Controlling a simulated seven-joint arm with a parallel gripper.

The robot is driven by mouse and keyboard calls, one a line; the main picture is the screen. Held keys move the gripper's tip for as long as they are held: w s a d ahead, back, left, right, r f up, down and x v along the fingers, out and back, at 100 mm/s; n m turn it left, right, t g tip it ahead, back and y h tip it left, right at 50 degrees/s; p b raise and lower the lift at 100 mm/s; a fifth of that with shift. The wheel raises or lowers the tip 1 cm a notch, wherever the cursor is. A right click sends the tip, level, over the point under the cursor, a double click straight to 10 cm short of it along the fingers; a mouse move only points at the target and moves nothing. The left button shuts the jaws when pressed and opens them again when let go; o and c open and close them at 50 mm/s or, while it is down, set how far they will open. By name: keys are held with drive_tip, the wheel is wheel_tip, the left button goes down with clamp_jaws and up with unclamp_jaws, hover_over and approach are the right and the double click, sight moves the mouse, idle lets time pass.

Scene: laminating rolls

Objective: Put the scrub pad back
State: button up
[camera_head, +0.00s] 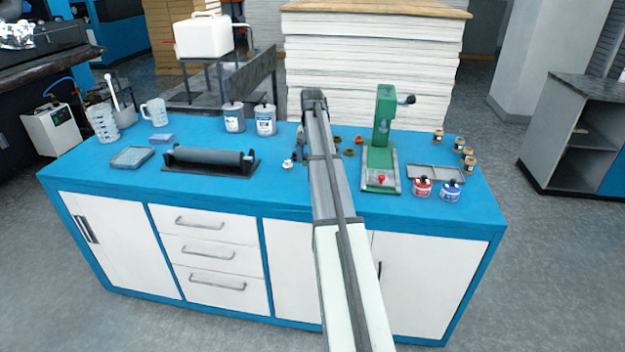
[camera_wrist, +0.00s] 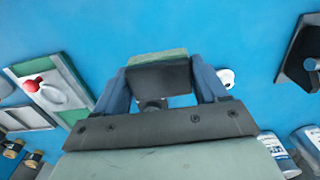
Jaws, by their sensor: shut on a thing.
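In the wrist view, my gripper (camera_wrist: 158,76) is shut on the scrub pad (camera_wrist: 157,56), which shows as a green strip above a dark block between the two blue-grey fingers. The blue worktop lies below it, and the pad appears held above it; the exact height cannot be told. In the head view, my arm hides the gripper and the pad. A shallow grey tray (camera_head: 131,157) lies at the left of the worktop, and another grey tray (camera_head: 436,174) lies at the right, partly in the wrist view (camera_wrist: 24,118).
A black roller (camera_head: 208,159) lies left of my arm. A green press (camera_head: 383,140) stands to its right. Red (camera_head: 422,187) and blue (camera_head: 450,190) jars stand at the front right. A small white item (camera_wrist: 226,77) lies beside my gripper.

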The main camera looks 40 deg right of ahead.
wheel_tip(320, 180, down, 8)
drive_tip(key=shift+f, duration=0.1)
idle(0.4)
drive_tip(key=shift+f, duration=0.1)
drive_tip(key=o, duration=1)
wheel_tip(320, 180, up, 12)
drive_tip(key=shift+r, duration=0.2)
